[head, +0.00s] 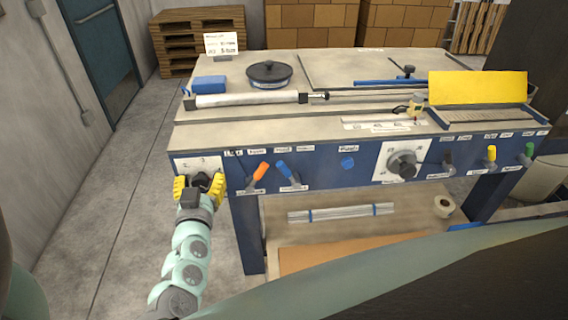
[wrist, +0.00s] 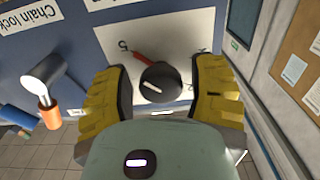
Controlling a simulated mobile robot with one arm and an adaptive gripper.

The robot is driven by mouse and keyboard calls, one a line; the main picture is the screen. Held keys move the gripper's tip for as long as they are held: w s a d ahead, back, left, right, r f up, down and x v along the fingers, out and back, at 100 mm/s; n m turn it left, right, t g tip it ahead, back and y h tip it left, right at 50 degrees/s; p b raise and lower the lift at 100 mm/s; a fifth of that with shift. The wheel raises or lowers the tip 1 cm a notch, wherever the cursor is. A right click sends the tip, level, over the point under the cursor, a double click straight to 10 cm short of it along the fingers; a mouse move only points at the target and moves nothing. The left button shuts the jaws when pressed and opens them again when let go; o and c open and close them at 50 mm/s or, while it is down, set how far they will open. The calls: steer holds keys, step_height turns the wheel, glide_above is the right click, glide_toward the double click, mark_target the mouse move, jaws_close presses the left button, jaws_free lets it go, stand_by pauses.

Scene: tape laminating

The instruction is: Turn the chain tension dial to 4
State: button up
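The chain tension dial is a black round knob with a red pointer (wrist: 157,80) on a white plate (wrist: 178,40). In the wrist view the pointer aims up-left toward a figure that looks like 5. The plate (head: 186,164) also shows in the head view at the left end of the machine's blue front panel, with small figures along its top. My gripper (wrist: 162,90) is open, its yellow fingers on either side of the knob with small gaps showing. In the head view my gripper (head: 200,184) covers most of the knob and the lower plate.
An orange lever (head: 260,171) and a blue lever (head: 284,170) stick out just right of the dial. A larger grey dial (head: 403,163) sits further right on the panel. The floor left of the machine is clear.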

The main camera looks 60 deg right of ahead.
jaws_close()
steer(key=n+b, duration=0.1)
steer(key=b, duration=0.2)
steer(key=shift+w+a+f, duration=0.1)
steer(key=shift+w+f, duration=0.05)
steer(key=shift+f, duration=0.05)
steer(key=n+b, duration=0.3)
steer(key=b, duration=0.2)
steer(key=shift+f, duration=0.1)
steer(key=n+b, duration=0.2)
steer(key=n, duration=0.2)
steer(key=shift+s+r+n+b, duration=0.15)
steer(key=shift+n+b, duration=0.1)
steer(key=shift+n, duration=0.7)
steer(key=shift+s+r+n+b, duration=0.15)
steer(key=shift+n+b, duration=0.1)
steer(key=shift+n, duration=0.7)
steer(key=shift+w, duration=0.1)
steer(key=shift+o, duration=1.4)
jaws_free()
